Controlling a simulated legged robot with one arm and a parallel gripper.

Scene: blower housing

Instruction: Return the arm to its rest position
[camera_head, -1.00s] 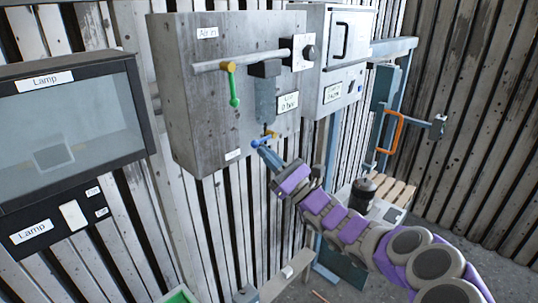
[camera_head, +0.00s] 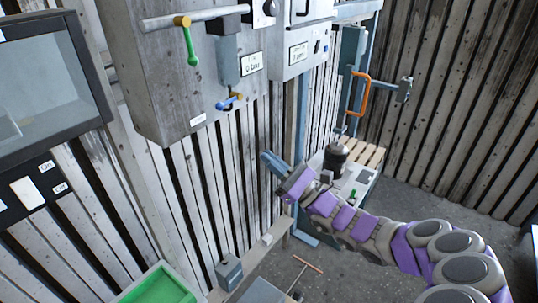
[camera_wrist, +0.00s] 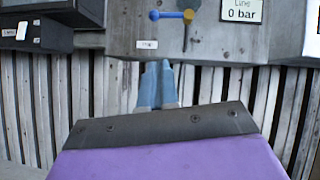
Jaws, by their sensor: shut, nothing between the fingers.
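My gripper (camera_head: 268,162) is at the end of my purple and grey arm, in front of the slatted wall and below the grey control box (camera_head: 160,85). In the wrist view its two blue fingers (camera_wrist: 157,84) are together, with nothing between them. The arm is extended from the lower right of the head view.
A green lever (camera_head: 190,47) hangs on the box. Behind the arm are a bench with a dark round object (camera_head: 335,157) and an orange handle (camera_head: 358,94). Grey floor shows at right.

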